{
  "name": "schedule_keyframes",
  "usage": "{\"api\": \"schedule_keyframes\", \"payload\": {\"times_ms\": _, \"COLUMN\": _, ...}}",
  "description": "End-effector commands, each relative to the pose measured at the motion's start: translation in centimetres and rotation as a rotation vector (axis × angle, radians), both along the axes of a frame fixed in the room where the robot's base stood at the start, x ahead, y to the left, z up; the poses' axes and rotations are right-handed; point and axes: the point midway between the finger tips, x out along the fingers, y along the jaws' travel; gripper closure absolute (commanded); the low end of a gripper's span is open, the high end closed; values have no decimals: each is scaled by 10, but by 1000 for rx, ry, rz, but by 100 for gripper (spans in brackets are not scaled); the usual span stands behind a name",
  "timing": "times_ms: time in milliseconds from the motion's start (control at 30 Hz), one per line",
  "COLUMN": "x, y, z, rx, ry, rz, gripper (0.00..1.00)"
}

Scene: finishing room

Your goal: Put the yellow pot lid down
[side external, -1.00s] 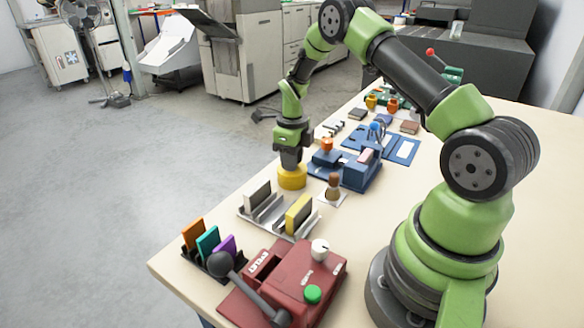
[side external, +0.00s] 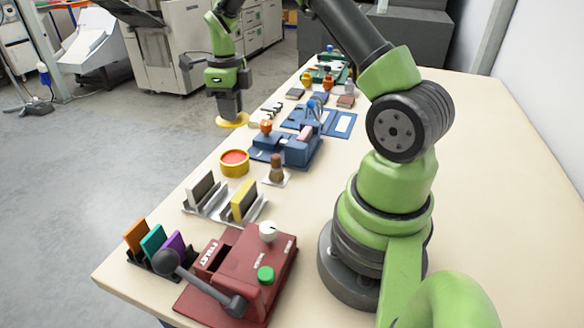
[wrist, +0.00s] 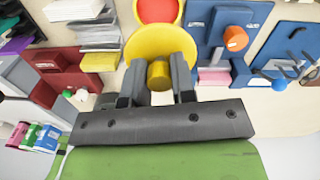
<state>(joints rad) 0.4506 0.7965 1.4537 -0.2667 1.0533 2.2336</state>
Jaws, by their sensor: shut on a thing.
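My gripper (side external: 231,105) is shut on the knob of the yellow pot lid (side external: 232,121), which hangs level beneath it. In the wrist view, the fingers of my gripper (wrist: 158,77) close on the knob, with the round lid (wrist: 150,46) beyond it. The yellow pot (side external: 235,169) stands uncovered on the table, its red contents showing. The lid is raised clear of the pot, apart from it and beyond it in the side view. In the wrist view, the pot's red inside (wrist: 157,9) shows at the top edge, partly cut off and partly hidden by the lid.
A blue device (side external: 285,150) and a wooden-handled stamp (side external: 277,170) stand to the pot's right. A grey rack (side external: 215,204) and a red lever machine (side external: 245,265) are nearer the camera. The bench (side external: 480,170) is bare at right; its left edge is close to the pot.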

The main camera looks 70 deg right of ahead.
Motion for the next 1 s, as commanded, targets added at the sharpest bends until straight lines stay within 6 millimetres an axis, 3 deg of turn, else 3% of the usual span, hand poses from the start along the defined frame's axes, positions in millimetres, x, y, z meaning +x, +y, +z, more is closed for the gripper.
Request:
{"api": "schedule_keyframes", "payload": {"times_ms": 167, "x": -44, "y": -14, "z": -16, "rx": 6, "ry": 8, "rz": 1, "gripper": 100}}
{"api": "schedule_keyframes", "payload": {"times_ms": 300, "x": -91, "y": -19, "z": -30, "rx": 7, "ry": 4, "rz": 1, "gripper": 100}}
{"api": "schedule_keyframes", "payload": {"times_ms": 500, "x": -153, "y": -10, "z": -41, "rx": 5, "ry": 0, "rz": -5, "gripper": 100}}
{"api": "schedule_keyframes", "payload": {"times_ms": 600, "x": -174, "y": -4, "z": -43, "rx": 1, "ry": -2, "rz": -9, "gripper": 100}}
{"api": "schedule_keyframes", "payload": {"times_ms": 800, "x": -194, "y": 5, "z": -46, "rx": -1, "ry": -2, "rz": -10, "gripper": 100}}
{"api": "schedule_keyframes", "payload": {"times_ms": 1000, "x": -196, "y": 6, "z": -66, "rx": 4, "ry": -1, "rz": -9, "gripper": 100}}
